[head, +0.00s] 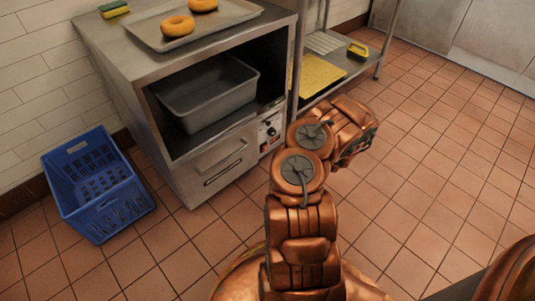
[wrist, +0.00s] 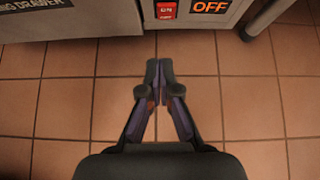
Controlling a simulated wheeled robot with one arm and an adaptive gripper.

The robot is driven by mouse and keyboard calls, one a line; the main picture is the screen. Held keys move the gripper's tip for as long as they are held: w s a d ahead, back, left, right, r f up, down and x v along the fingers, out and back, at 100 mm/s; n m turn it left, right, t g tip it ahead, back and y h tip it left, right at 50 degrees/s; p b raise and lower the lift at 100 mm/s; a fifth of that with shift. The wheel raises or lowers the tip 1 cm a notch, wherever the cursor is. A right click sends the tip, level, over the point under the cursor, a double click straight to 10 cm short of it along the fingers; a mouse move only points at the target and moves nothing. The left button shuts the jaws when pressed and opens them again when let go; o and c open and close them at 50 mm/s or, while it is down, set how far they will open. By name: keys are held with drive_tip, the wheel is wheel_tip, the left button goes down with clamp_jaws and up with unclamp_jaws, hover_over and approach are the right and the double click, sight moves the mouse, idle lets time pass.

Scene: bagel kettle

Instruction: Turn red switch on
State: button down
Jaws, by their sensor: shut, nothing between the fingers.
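The red switch (wrist: 166,10) is on the front panel of a metal cabinet, at the top edge of the wrist view. It carries white lettering that looks like ON, and its top is cut off. A dark display (wrist: 210,8) to its right reads OFF in orange. In the head view the control panel (head: 270,128) shows beside my arm, with the red switch (head: 271,132) small on it. My gripper (wrist: 159,68) is shut and empty, its fingertips together below the switch in the picture and apart from it. The fingers are not clear in the head view.
The cabinet holds a grey bin (head: 208,98), with a drawer (head: 216,165) below. A tray (head: 160,38) with two bagels (head: 178,26) sits on top. A blue crate (head: 97,185) stands left. A metal shelf (head: 345,72) stands behind my arm. The tiled floor at right is clear.

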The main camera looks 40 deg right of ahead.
drive_tip(key=shift+s+d+f, duration=0.3)
drive_tip(key=b, duration=0.5)
approach(265, 150)
drive_tip(key=s+f+x, duration=0.1)
drive_tip(key=x, duration=0.4)
drive_tip(key=shift+w+a+r+b, duration=0.1)
drive_tip(key=shift+w+r+b, duration=0.35)
drive_tip(key=shift+w, duration=0.4)
drive_tip(key=shift+w+a, duration=0.1)
